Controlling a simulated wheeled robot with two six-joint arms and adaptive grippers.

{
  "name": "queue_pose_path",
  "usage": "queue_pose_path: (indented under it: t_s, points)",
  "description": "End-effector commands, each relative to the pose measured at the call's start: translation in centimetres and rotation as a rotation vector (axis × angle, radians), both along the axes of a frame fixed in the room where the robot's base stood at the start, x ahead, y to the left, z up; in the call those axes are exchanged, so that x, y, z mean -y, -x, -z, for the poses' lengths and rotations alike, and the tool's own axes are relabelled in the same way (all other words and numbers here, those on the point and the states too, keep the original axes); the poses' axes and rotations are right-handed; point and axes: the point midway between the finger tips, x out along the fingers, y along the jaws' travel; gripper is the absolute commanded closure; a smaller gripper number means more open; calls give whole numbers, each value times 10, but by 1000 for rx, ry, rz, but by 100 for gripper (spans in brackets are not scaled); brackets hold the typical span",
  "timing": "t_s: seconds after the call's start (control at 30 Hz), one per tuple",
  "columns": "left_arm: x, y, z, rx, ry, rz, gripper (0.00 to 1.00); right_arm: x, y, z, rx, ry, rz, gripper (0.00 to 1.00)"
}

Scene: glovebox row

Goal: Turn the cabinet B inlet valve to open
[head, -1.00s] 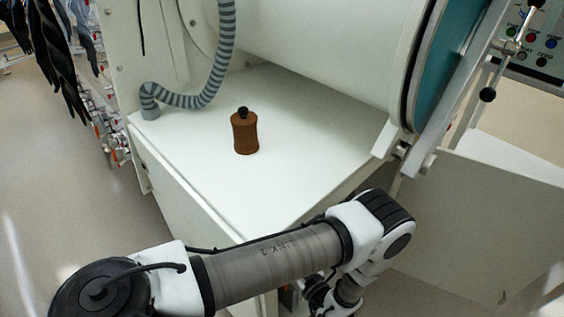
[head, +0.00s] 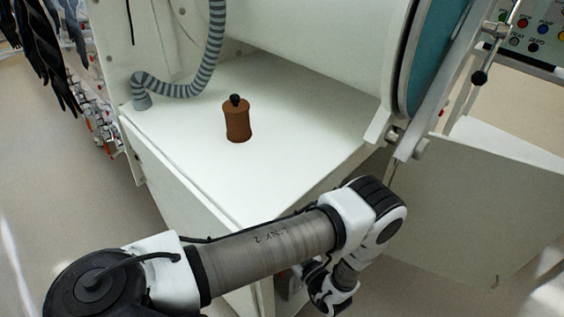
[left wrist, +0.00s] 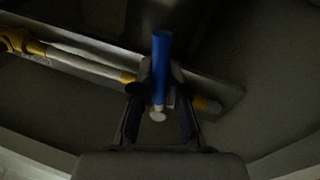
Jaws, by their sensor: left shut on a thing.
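In the left wrist view, a blue valve handle (left wrist: 161,60) points away from my gripper, with a pale round end near the jaws. My left gripper (left wrist: 160,108) is shut on this blue handle, one finger on each side. A pipe with yellow parts (left wrist: 75,58) runs behind it. The valve body is dark and partly hidden by the fingers and handle. In the head view my left arm reaches down past the cabinet's front edge, and the valve is hidden there. My right gripper is not in view.
A brown bottle (head: 237,124) with a black cap stands on the white shelf (head: 190,150). A ribbed grey hose (head: 185,92) comes down behind it. A round teal door (head: 435,55) and a white panel (head: 480,215) are at the right. Black gloves (head: 55,60) hang at the left.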

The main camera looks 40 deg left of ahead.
Motion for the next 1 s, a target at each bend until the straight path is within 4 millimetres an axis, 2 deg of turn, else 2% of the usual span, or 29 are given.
queue_pose_path:
  t_s: [0.5, 1.0]
  points:
    - [0, -15, -6, 333, 25, -1, 100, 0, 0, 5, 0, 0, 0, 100]
    - [0, -17, -9, 393, 29, -1, 100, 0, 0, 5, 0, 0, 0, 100]
